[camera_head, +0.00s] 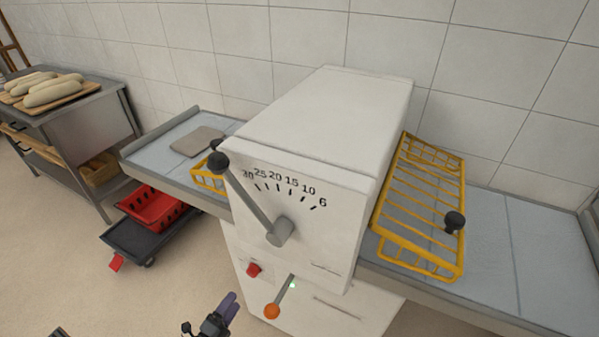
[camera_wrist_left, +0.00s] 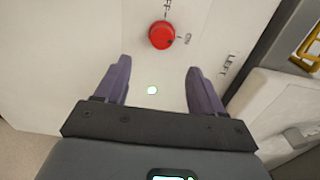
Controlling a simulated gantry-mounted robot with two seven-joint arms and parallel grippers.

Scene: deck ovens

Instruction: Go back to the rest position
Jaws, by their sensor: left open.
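My left gripper (camera_head: 225,310) is at the bottom of the head view, in front of the lower part of a white dough sheeter (camera_head: 330,110). In the left wrist view the gripper (camera_wrist_left: 157,72) has its two purple fingers spread wide with nothing between them. A red knob (camera_wrist_left: 162,35) on the white panel lies just beyond the fingertips, apart from them. My right gripper is not in view.
The sheeter has a long dial lever (camera_head: 250,200), an orange-tipped lever (camera_head: 272,311) and a yellow guard (camera_head: 420,205). Flat dough (camera_head: 197,141) lies on its left bed. A red crate (camera_head: 152,207) sits on a dark cart. Loaves (camera_head: 52,92) lie on a table at left. Floor is clear at lower left.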

